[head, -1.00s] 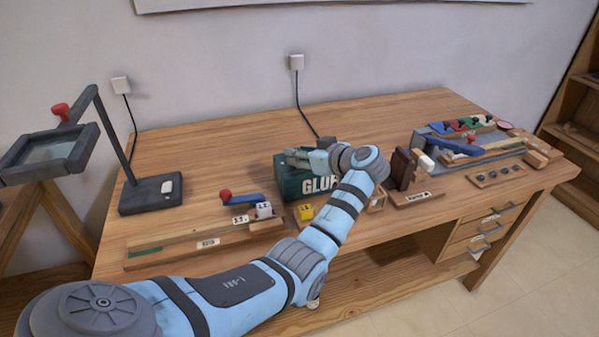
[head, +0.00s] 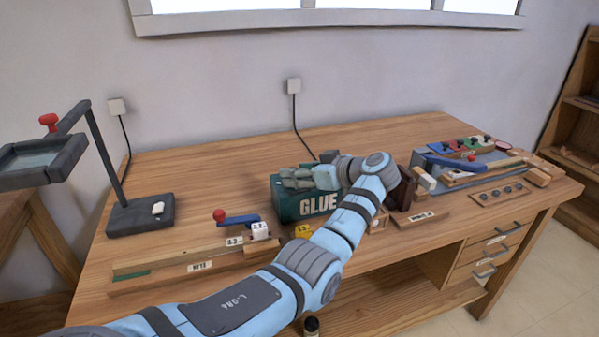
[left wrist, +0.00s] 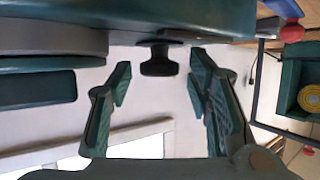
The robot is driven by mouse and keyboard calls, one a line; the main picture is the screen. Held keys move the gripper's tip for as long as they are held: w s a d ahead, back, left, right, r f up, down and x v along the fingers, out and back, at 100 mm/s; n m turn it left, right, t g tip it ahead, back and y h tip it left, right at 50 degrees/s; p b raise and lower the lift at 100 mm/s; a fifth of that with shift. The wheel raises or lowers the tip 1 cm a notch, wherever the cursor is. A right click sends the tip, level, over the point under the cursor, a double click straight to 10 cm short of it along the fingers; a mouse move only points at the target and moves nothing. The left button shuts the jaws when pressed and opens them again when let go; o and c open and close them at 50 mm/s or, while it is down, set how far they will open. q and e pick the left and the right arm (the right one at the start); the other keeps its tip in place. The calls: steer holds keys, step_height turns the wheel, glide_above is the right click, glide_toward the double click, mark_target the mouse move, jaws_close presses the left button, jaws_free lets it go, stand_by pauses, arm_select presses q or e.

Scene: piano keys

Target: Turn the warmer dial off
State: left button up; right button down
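The glue warmer (head: 318,203) is a dark green box with GLUE on its front, on the middle of the bench. My left gripper (head: 290,179) lies sideways over its top, fingers pointing left. In the left wrist view my left gripper (left wrist: 158,85) has its two fingers wide apart. A dark knob (left wrist: 158,60) shows between the fingers in that view, below a large green surface. I cannot tell whether this knob is the warmer dial or whether a finger touches it. No dial marking is readable. My right gripper is not in view.
A red-knobbed blue lever (head: 238,219) and numbered blocks (head: 260,231) stand left of the warmer. A dark lamp stand (head: 140,215) is further left. A dark brown block (head: 402,190) and a tool tray (head: 480,165) are to the right. Bare bench lies behind.

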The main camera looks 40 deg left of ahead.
arm_select(q)
steer(key=v, duration=1.2)
